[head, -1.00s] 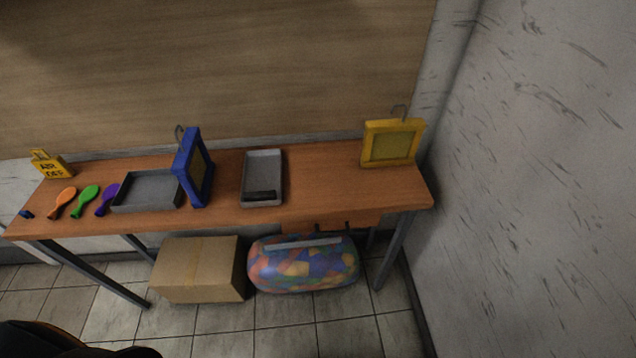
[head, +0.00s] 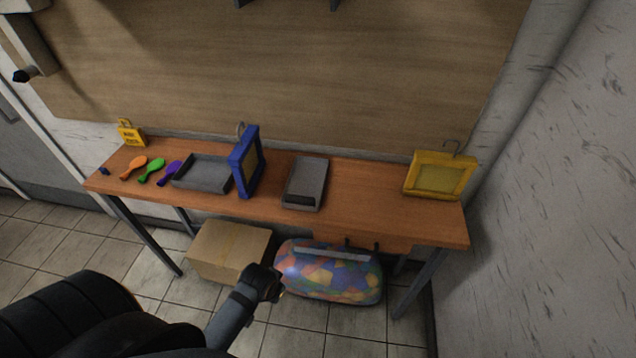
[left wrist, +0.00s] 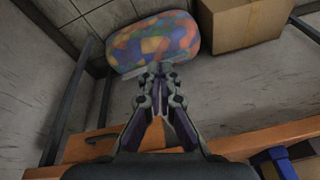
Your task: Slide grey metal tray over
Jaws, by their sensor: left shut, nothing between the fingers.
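A shallow grey metal tray (head: 204,173) sits on the wooden table, left of the upright blue frame (head: 244,163). A second, narrower grey tray (head: 307,175) with a dark strip at its near end lies right of that frame. My left gripper (head: 276,286) is below and in front of the table's front edge, apart from both trays. In the left wrist view its fingers (left wrist: 160,75) are together and empty; neither tray can be made out there. My right gripper is not in view.
A yellow tag (head: 131,133) and yellow frame (head: 440,176) stand on the table. A cardboard box (head: 228,251) and patterned bag (head: 330,274) are underneath.

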